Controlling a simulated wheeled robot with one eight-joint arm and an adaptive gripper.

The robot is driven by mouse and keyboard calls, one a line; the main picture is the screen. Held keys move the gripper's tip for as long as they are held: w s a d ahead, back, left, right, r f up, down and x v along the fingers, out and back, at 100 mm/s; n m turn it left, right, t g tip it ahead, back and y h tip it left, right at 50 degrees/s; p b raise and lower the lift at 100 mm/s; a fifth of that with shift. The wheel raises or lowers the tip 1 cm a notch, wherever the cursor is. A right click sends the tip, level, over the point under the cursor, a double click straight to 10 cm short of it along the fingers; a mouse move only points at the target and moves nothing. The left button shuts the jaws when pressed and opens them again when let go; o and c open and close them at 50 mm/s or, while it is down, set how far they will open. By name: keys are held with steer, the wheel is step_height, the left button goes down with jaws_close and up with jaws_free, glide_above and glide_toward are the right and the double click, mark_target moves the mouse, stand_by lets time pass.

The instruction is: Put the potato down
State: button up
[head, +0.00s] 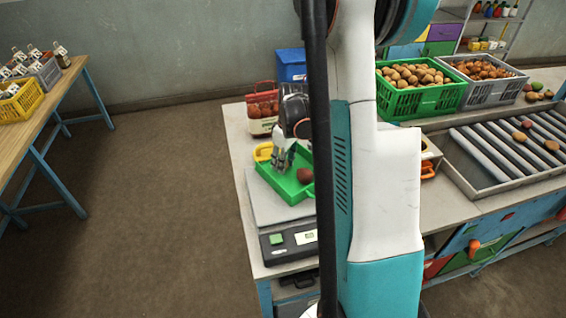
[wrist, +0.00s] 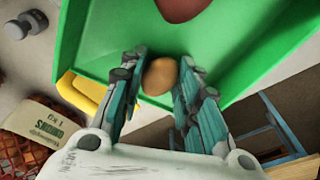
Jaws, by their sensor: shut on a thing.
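My gripper (wrist: 158,92) is shut on a tan potato (wrist: 160,76), which shows between the two fingers in the wrist view. In the head view my gripper (head: 281,163) is over the left part of a green tray (head: 284,188). The potato is hidden by the fingers there. A darker reddish-brown potato (head: 305,175) lies in the tray to the right of my gripper; part of it shows at the top of the wrist view (wrist: 182,8). I cannot tell whether the held potato touches the tray floor.
The tray sits on a scale (head: 290,243) at the table's left end. A red net sack (head: 262,105) and a blue bin (head: 291,65) stand behind. A green crate of potatoes (head: 420,97), a grey crate (head: 488,82) and a roller conveyor (head: 500,152) are to the right.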

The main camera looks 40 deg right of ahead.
steer(key=shift+s, duration=0.1)
steer(key=shift+f, duration=0.15)
steer(key=o, duration=1)
steer(key=r, duration=0.4)
steer(key=s+r+p, duration=0.1)
steer(key=r, duration=0.3)
steer(key=r+p, duration=0.1)
steer(key=r, duration=0.3)
steer(key=shift+s+d+r, duration=0.15)
steer(key=shift+d, duration=0.1)
